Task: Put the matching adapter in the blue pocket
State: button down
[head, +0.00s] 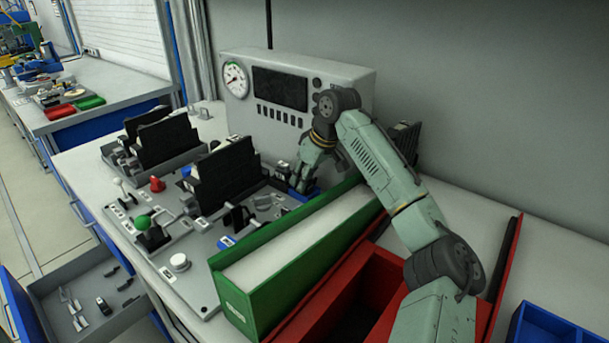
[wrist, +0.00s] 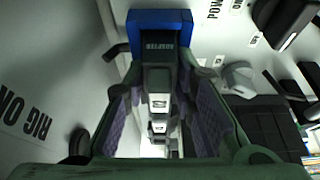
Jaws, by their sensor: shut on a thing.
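My gripper (head: 299,182) reaches down to the rig panel behind the green bin. In the wrist view its two fingers (wrist: 158,88) are shut on a grey and dark adapter (wrist: 158,78). The blue pocket (wrist: 138,24), with a dark inside lettered "ADAPTER", lies just beyond the fingertips. The adapter's far end lines up with the pocket's near side; I cannot tell whether it is inside. In the head view a blue edge of the pocket (head: 308,193) shows beside the fingers, and the fingers hide the adapter.
The green bin (head: 240,307) and red bin (head: 307,318) stand in front of the gripper. A grey gauge console (head: 340,75) stands behind it. Black racks (head: 228,175), a green knob (head: 142,222) and a red knob (head: 157,184) crowd the panel to the left.

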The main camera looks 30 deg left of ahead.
jog(key=shift+f, duration=0.15)
jog(key=c, duration=1.3)
grip_release()
jog(key=v, duration=0.4)
jog(key=b+v, duration=0.1)
jog(key=v, duration=0.3)
jog(key=b+v, duration=0.1)
jog(key=v, duration=0.4)
jog(key=shift+a, duration=0.25)
